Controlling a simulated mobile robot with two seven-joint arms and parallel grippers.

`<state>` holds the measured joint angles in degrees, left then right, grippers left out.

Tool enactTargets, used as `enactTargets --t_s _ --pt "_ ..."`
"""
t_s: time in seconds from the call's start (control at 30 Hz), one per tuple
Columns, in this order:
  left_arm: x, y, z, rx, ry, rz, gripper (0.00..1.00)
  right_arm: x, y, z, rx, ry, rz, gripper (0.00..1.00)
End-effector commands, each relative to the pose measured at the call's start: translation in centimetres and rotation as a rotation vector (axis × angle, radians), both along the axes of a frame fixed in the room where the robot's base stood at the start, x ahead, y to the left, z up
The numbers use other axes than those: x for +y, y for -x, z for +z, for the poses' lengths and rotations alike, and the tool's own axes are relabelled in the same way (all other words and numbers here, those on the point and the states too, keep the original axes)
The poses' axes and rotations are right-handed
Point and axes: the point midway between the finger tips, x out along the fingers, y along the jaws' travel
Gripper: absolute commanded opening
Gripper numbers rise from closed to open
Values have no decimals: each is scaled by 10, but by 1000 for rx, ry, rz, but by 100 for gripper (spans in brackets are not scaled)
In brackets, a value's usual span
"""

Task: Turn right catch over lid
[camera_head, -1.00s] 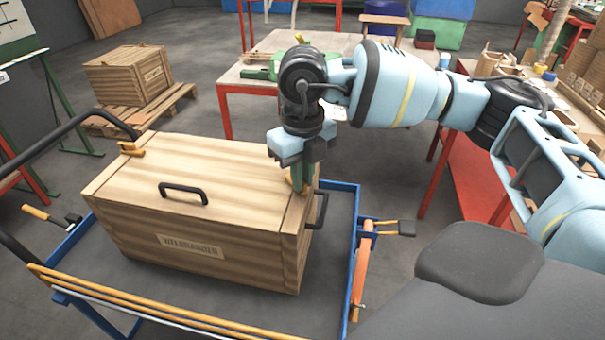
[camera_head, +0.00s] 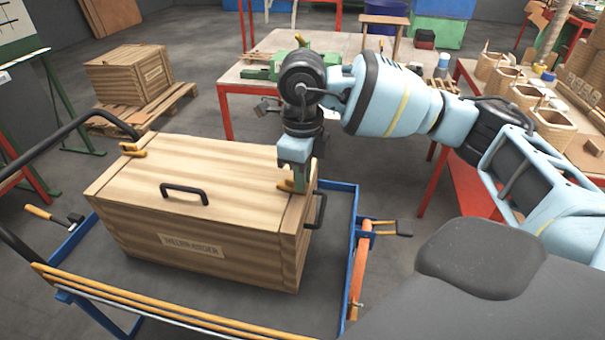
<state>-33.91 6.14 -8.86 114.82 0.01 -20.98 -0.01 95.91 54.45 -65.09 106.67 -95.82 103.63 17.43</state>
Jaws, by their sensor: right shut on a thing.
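A wooden crate (camera_head: 140,215) stands on a blue-framed cart, with its flat lid (camera_head: 225,165) on top and a black handle (camera_head: 183,193) on the lid. The right catch (camera_head: 286,186) is a small yellow-orange piece at the lid's right end, partly hidden by my gripper. My right gripper (camera_head: 298,180) points down and is shut on this catch. The left catch (camera_head: 133,150) is a similar yellow piece at the lid's far left end and lies over the lid's edge. My left gripper is not in view.
The cart's deck (camera_head: 335,225) is bare to the crate's right. A black side handle (camera_head: 320,212) sticks out from the crate's right end. A red-legged table (camera_head: 350,50) stands behind. Another crate (camera_head: 130,80) rests on a pallet at the back left.

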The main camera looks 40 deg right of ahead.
Motion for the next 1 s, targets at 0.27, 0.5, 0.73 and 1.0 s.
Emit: enactTargets --t_s 0.27,0.5,0.73,1.0 --pt "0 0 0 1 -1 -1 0 -1 -1 0 -1 0 123 0" --pt "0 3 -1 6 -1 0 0 -1 -1 1 -2 1 160 0" --pt "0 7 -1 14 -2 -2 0 -1 -1 1 -2 1 163 0" --pt "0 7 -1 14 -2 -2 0 -1 -1 1 -2 1 163 29"
